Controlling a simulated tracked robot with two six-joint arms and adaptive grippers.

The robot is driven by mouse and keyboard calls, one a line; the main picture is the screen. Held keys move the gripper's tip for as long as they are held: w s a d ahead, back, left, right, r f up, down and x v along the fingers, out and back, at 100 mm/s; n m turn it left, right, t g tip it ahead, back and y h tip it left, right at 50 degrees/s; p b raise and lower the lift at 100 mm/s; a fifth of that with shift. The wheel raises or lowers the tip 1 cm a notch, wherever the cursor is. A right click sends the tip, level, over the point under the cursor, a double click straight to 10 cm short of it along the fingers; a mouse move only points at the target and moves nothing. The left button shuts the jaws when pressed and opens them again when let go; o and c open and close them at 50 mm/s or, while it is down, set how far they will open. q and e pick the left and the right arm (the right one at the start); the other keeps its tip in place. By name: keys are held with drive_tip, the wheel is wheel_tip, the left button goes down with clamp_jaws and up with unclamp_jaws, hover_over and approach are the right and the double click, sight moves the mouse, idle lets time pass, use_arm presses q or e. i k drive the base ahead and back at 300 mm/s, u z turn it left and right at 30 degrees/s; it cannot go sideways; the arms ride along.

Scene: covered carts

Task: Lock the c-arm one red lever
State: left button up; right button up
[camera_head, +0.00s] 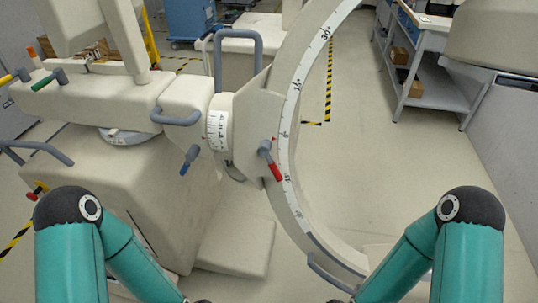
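The c-arm (287,131) is a large beige arc with a degree scale, right of the middle. Its red lever (274,169) has a grey hub and a red-tipped handle that slants down to the right, beside the scale. Both my teal arms reach in from the bottom corners and bend down toward the bottom edge. My grippers lie below the picture, so I cannot see their fingers. Neither arm is near the red lever; both are well below it.
A blue lever (189,159) hangs left of the c-arm joint, and a green lever (48,80) sits on the beige cart body (120,185). Grey handles stick out around it. A shelf table (440,92) stands back right. Open floor (385,175) lies right of the arc.

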sight(264, 149)
drive_tip(key=u, duration=0.25)
drive_tip(key=i, duration=0.6)
drive_tip(key=z, duration=2)
drive_tip(key=k, duration=1)
drive_tip(key=u, duration=0.25)
drive_tip(key=i, duration=0.65)
